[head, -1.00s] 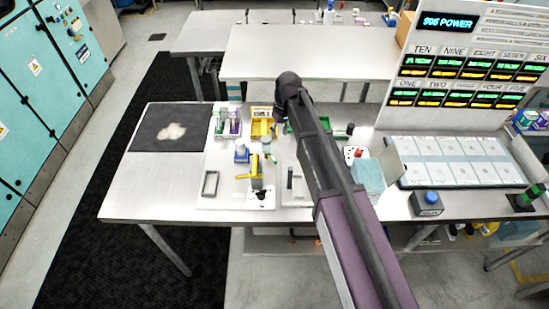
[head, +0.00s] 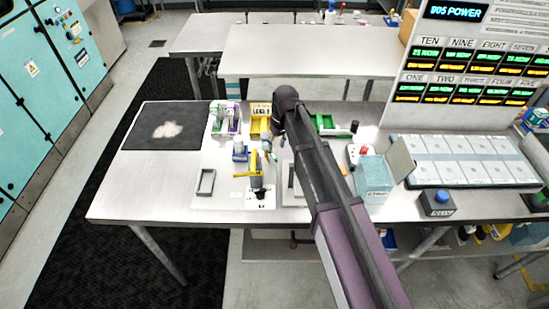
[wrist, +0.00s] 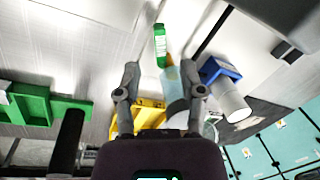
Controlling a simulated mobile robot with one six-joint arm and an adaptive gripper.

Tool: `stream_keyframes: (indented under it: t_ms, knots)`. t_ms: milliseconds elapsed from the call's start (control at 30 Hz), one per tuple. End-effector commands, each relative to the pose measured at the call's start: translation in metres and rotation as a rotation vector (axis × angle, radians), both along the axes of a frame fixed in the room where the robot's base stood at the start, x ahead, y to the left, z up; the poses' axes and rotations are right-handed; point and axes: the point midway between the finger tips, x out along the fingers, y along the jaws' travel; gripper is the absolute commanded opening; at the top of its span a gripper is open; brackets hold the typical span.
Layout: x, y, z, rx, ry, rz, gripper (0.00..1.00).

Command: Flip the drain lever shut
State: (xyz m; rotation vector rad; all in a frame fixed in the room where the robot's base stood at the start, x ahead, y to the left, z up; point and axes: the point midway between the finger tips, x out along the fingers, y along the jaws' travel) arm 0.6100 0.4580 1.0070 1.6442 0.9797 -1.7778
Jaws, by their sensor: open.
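A yellow upright fitting (head: 256,180), which looks like the drain lever's stand, is on the white board at the front of the bench in the head view. A dark part (head: 262,199) is at its foot. The lever's exact position is too small to tell. My gripper (wrist: 160,68) is open in the wrist view, its fingers well apart. A green-capped bottle (wrist: 160,45) and a pale blue item (wrist: 174,82) appear between or just beyond the fingers; I cannot tell whether they touch. In the head view my gripper is above and behind the yellow fitting, partly hidden by my arm.
A yellow tray (head: 259,123) and a green tray (head: 328,124) stand behind. A blue holder (wrist: 218,70) with a white cylinder (wrist: 235,104) is right of the fingers. A pale blue box (head: 373,178) stands to the right. The bench's left front (head: 140,195) is clear.

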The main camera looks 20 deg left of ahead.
Motion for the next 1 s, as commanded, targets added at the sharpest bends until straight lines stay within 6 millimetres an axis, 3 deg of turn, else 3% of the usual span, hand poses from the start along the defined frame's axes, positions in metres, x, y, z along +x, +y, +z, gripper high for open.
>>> stream_keyframes:
  t_ms: [500, 1000]
  knots:
    - [-0.005, 0.004, -0.04, 0.0, 0.0, 0.0, 0.51]
    - [-0.005, 0.004, -0.045, 0.0, 0.0, -0.002, 0.51]
